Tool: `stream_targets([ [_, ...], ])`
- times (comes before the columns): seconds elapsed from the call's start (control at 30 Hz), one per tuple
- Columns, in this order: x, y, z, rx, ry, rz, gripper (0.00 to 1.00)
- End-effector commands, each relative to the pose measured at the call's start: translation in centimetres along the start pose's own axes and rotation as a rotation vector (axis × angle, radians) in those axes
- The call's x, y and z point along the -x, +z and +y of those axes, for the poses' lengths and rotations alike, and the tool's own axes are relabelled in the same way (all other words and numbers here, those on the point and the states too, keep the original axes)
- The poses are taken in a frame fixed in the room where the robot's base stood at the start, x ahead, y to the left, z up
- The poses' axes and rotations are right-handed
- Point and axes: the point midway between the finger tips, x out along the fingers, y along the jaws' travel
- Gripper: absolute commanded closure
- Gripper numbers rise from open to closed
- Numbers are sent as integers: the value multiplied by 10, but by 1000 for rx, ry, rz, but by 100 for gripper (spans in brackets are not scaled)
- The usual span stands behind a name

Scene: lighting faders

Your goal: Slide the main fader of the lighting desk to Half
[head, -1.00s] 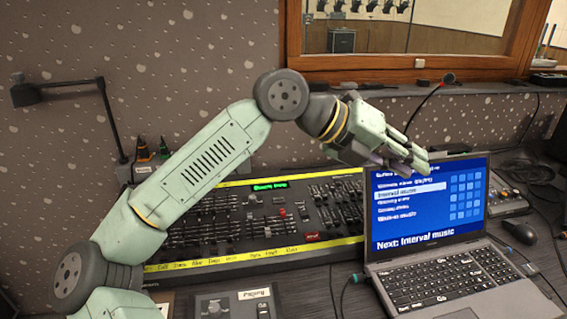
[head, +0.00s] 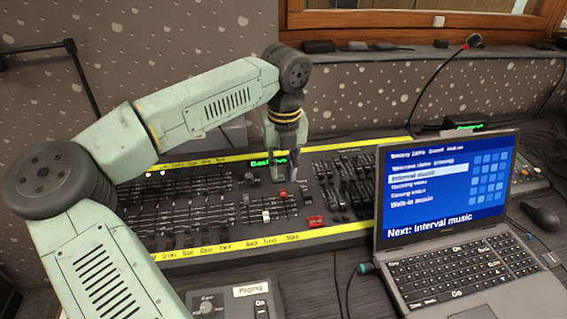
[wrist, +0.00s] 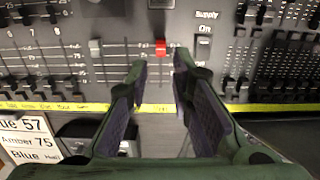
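The lighting desk (head: 330,237) has dark panels, yellow label strips and several rows of faders. A red fader cap (wrist: 160,47) stands in its slot in the middle of the wrist view and also shows in the head view (head: 283,195). A pale grey cap (wrist: 95,46) is to its left. The label strip (wrist: 250,107) is too small to read with certainty, so I cannot confirm which is the main fader. My gripper (wrist: 160,66) is open and empty, pointing down at the desk. The red cap appears between its fingertips and just beyond them; I see no contact.
A laptop (head: 440,190) stands at the right, with a gooseneck microphone (head: 440,75) behind it. A paging box (head: 215,305) sits in front. Paper labels (wrist: 25,138) lie at the lower left in the wrist view.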

Motion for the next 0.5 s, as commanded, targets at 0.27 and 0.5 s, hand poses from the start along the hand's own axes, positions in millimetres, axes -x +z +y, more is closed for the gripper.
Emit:
stream_targets([
  [0.27, -39, -1, -1, -1, -2, 0, 79],
  [0.5, -64, -1, -1, -1, -2, 1, 79],
])
